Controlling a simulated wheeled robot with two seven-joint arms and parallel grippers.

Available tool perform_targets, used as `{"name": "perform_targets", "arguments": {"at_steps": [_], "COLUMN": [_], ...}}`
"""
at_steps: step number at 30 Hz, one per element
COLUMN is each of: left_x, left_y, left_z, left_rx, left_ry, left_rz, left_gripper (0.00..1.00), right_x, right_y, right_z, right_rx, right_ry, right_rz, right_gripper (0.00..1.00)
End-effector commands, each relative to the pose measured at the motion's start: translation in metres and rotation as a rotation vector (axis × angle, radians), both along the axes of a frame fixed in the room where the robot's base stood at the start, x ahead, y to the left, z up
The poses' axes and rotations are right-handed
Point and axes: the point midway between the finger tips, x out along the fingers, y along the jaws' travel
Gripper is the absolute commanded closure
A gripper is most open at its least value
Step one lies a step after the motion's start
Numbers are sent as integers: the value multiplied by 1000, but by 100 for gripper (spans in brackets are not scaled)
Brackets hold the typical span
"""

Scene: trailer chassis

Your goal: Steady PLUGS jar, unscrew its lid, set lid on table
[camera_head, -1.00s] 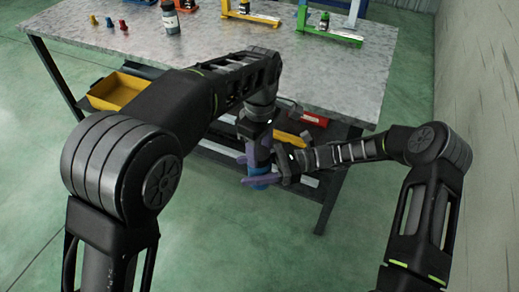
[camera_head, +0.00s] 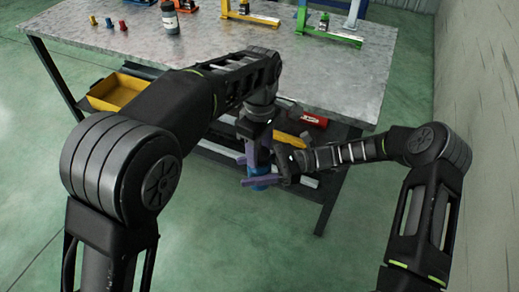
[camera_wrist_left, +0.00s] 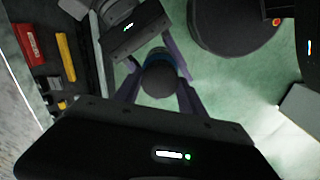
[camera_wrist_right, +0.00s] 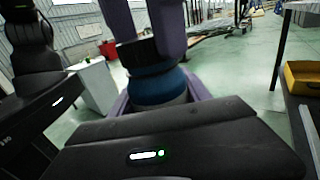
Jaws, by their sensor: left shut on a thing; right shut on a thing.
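The jar, with a blue body (camera_head: 259,185), is held in the air in front of the table's near edge. Its dark round lid (camera_wrist_left: 160,82) shows from above in the left wrist view. My left gripper (camera_head: 256,158) points down from above with its purple fingers shut on the lid. My right gripper (camera_head: 262,179) comes in from the right, lower down, shut around the jar body. In the right wrist view the blue body (camera_wrist_right: 155,86) sits upright between its fingers, with the left fingers above. No label is readable, and whether the lid has loosened cannot be told.
The grey table (camera_head: 120,52) has free room at its left and middle. A dark bottle (camera_head: 170,22), small coloured pieces (camera_head: 109,23) and yellow and green stands (camera_head: 330,34) are toward the back. A yellow bin (camera_head: 117,91) is below the tabletop.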

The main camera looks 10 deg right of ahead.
Motion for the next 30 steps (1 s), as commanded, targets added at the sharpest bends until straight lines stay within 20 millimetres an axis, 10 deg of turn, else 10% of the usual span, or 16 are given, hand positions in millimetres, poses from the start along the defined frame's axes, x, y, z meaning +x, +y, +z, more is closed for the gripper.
{"name": "perform_targets", "arguments": {"at_steps": [30], "left_x": [0], "left_y": [0], "left_z": [22], "left_rx": [-1], "left_ry": [-1], "left_rz": [0], "left_gripper": [100], "right_x": [0], "right_y": [0], "right_z": [0], "right_rx": [1], "right_ry": [0], "right_rz": [0], "right_gripper": [100]}}
